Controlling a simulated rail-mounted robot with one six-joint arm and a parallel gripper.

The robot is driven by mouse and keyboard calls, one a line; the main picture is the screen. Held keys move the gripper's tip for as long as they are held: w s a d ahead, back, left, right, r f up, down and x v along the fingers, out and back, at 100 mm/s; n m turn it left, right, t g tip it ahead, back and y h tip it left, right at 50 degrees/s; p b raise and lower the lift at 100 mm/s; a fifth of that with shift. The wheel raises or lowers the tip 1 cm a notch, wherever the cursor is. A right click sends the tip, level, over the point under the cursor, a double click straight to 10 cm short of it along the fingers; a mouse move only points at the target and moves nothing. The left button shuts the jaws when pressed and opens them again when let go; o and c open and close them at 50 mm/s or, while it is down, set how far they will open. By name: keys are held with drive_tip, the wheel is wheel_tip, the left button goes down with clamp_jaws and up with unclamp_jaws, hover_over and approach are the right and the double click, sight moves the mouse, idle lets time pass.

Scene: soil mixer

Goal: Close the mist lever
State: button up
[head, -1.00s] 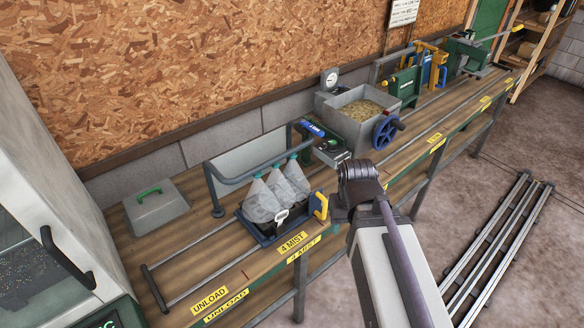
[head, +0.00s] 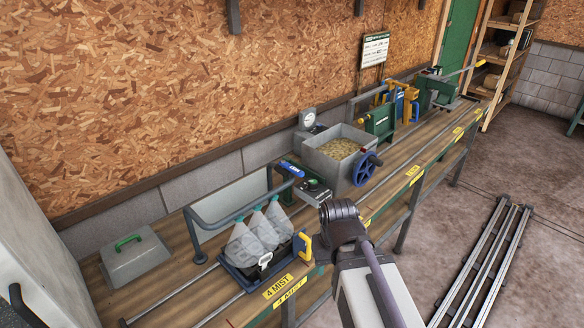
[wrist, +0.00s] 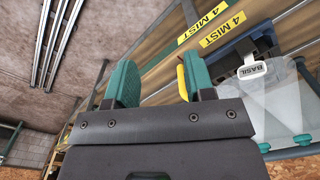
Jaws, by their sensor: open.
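My gripper (wrist: 160,78) shows in the wrist view with its two green fingers apart and nothing seen gripped. A yellow upright handle (head: 304,246) stands at the right end of the dark blue tray (head: 237,283) at the mist station; its yellow edge (wrist: 182,82) shows by the right finger in the wrist view, and I cannot tell whether they touch. I cannot tell which of these, if either, is the mist lever. In the head view my arm hides the fingers.
A mixing bin (head: 327,165) with a blue wheel (head: 365,168) is further right. A grey lidded box (head: 135,258) stands left. Rails run along the bench.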

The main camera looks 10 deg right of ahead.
idle(0.3)
wheel_tip(320, 180, up, 19)
drive_tip(key=n+p, duration=0.7)
drive_tip(key=p, duration=1.2)
hover_over(297, 170)
wheel_tip(297, 170, down, 10)
drive_tip(key=b, duration=1)
drive_tip(key=shift+f, duration=0.15)
drive_tip(key=shift+s+r, duration=0.1)
drive_tip(key=shift+r, duration=0.1)
